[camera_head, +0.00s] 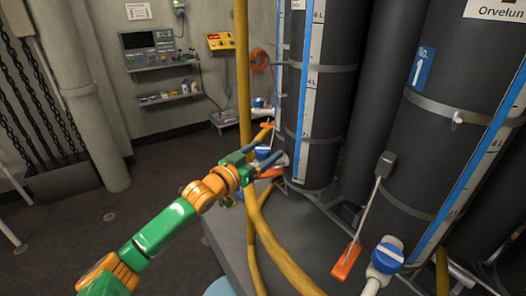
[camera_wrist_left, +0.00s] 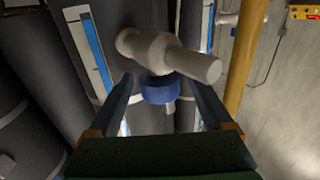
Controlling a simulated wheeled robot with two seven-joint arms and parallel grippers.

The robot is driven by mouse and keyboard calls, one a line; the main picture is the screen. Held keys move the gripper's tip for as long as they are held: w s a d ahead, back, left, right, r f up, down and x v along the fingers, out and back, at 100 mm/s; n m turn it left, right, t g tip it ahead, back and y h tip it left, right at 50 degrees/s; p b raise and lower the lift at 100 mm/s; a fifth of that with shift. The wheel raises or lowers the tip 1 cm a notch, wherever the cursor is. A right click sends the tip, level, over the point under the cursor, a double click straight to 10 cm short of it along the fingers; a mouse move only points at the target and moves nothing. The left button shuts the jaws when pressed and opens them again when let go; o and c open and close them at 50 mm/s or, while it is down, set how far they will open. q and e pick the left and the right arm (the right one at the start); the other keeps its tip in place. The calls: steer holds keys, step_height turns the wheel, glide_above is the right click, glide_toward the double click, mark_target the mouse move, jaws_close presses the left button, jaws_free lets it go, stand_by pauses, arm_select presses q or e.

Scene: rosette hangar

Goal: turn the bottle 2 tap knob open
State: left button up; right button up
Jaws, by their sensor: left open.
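My left gripper (camera_head: 270,150) reaches in from the lower left to the tap at the foot of the dark middle bottle (camera_head: 318,100). No number shows on that bottle. The blue tap knob (camera_head: 262,152) shows between the fingers. In the left wrist view the blue knob (camera_wrist_left: 158,90) sits under a pale tap body (camera_wrist_left: 168,56) with a thick spout. The open fingers (camera_wrist_left: 160,84) stand on either side of the knob, with a gap visible at each side. Whether a finger touches it is unclear. My right gripper is not in view.
The bottle marked No. 1 (camera_head: 425,130) stands at right, with its own blue-knobbed tap (camera_head: 387,256) and an orange-ended lever (camera_head: 346,262). A yellow hose (camera_head: 262,220) hangs near my gripper. An instrument panel (camera_head: 150,48) is on the back wall. The floor at left is clear.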

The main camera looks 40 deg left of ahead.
arm_select(q)
jaws_close()
steer(key=shift+d+r+p, duration=0.1)
steer(key=shift+r+p, duration=0.05)
steer(key=shift+p, duration=0.3)
steer(key=y+p, duration=0.1)
steer(key=n+y+p, duration=0.1)
steer(key=shift+r+n+y, duration=0.2)
steer(key=shift+n+y, duration=0.1)
steer(key=shift+f+n+y+p, duration=0.15)
steer(key=shift+n+y+p, duration=0.65)
steer(key=shift+y, duration=0.4)
steer(key=shift+f+n+g+y, duration=0.15)
steer(key=shift+n+g+y, duration=0.45)
steer(key=shift+y, duration=0.5)
jaws_free()
steer(key=shift+s+f, duration=0.1)
